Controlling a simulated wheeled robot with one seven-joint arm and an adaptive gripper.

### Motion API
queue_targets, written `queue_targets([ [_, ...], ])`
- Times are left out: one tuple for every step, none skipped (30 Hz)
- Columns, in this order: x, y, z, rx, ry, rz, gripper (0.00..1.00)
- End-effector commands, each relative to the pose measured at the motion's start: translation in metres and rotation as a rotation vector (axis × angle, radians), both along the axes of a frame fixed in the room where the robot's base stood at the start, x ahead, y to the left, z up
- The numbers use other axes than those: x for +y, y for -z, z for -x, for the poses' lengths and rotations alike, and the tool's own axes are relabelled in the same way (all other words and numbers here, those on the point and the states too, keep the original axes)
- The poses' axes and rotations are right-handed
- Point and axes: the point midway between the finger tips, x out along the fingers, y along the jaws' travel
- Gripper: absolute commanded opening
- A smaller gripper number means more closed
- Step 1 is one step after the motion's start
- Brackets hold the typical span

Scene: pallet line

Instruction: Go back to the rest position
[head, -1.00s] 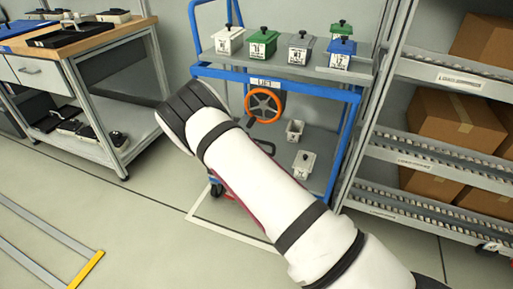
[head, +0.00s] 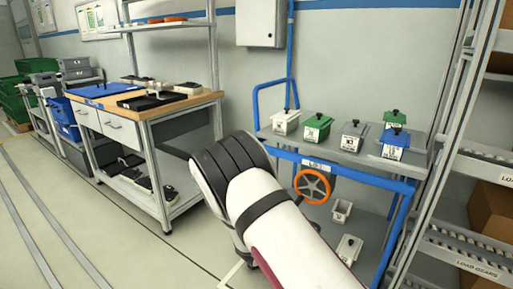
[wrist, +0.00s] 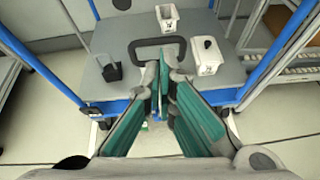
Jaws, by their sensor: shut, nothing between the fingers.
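My gripper (wrist: 163,82) shows in the wrist view with its teal fingers drawn together and empty. It points at the blue-framed cart, above or in front of the cart's grey lower shelf (wrist: 125,85); the exact gap is hard to tell. In the head view my white and black arm reaches up from the bottom centre toward the cart (head: 345,172), and the gripper is hidden behind it. A dark loop (wrist: 158,41) shows just beyond the fingertips; I cannot tell whether it touches them.
Lidded bins, white (head: 285,122), green-topped (head: 316,128), grey (head: 353,136) and blue-topped (head: 395,143), stand on the cart's top shelf. A white box (wrist: 207,55) and a black cup (wrist: 111,71) sit below. A workbench (head: 150,110) stands left, a roller rack (head: 470,235) right. Floor at left is open.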

Motion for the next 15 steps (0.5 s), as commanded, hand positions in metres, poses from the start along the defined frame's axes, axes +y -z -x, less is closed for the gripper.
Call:
queue_targets([
  [-0.01,-0.023,0.001,-0.039,0.059,-0.035,0.0],
  [-0.018,-0.036,0.003,-0.061,0.101,-0.057,0.0],
  [-0.028,-0.054,0.008,-0.092,0.159,-0.089,0.0],
  [-0.036,-0.068,0.013,-0.116,0.208,-0.114,0.0],
  [-0.044,-0.082,0.018,-0.141,0.256,-0.139,0.0],
  [-0.054,-0.099,0.026,-0.171,0.317,-0.173,0.0],
  [-0.062,-0.111,0.032,-0.193,0.365,-0.198,0.0],
  [-0.07,-0.123,0.039,-0.215,0.411,-0.223,0.0],
  [-0.08,-0.138,0.05,-0.242,0.474,-0.255,0.0],
  [-0.087,-0.149,0.058,-0.262,0.519,-0.28,0.0],
  [-0.094,-0.159,0.067,-0.281,0.565,-0.305,0.0],
  [-0.102,-0.172,0.079,-0.306,0.626,-0.338,0.0],
  [-0.109,-0.182,0.089,-0.324,0.672,-0.361,0.0],
  [-0.114,-0.191,0.099,-0.342,0.717,-0.386,0.0],
  [-0.121,-0.202,0.113,-0.364,0.776,-0.418,0.0],
])
